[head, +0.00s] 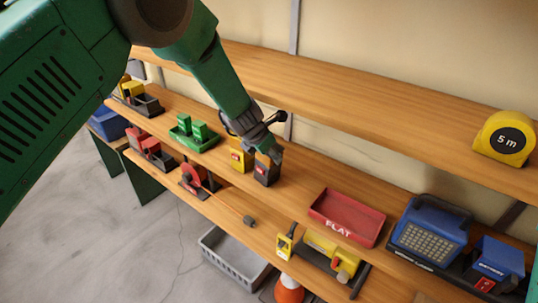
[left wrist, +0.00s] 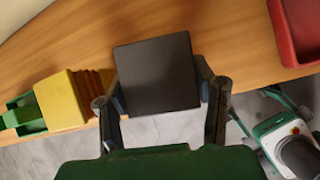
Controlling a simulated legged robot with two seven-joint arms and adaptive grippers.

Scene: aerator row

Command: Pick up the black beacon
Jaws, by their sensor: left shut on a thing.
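The black beacon (head: 266,172) is a dark block with a small red mark on its front, at the middle of the lower wooden shelf in the head view. My left gripper (head: 262,150) reaches down over it and is shut on it. In the left wrist view the beacon's square dark top (left wrist: 157,75) fills the space between the two fingers (left wrist: 160,98). I cannot tell whether its base touches the shelf. A yellow beacon (head: 240,157) stands close on its left and also shows in the left wrist view (left wrist: 62,100). My right gripper is not in view.
A green tray (head: 209,148) with green blocks is left on the shelf. A red tray marked FLAT (head: 347,217) is to the right, then a blue lamp-like unit (head: 432,228). An upper shelf (head: 370,100) runs behind, with a yellow tape measure (head: 503,140). Shelf between beacon and red tray is clear.

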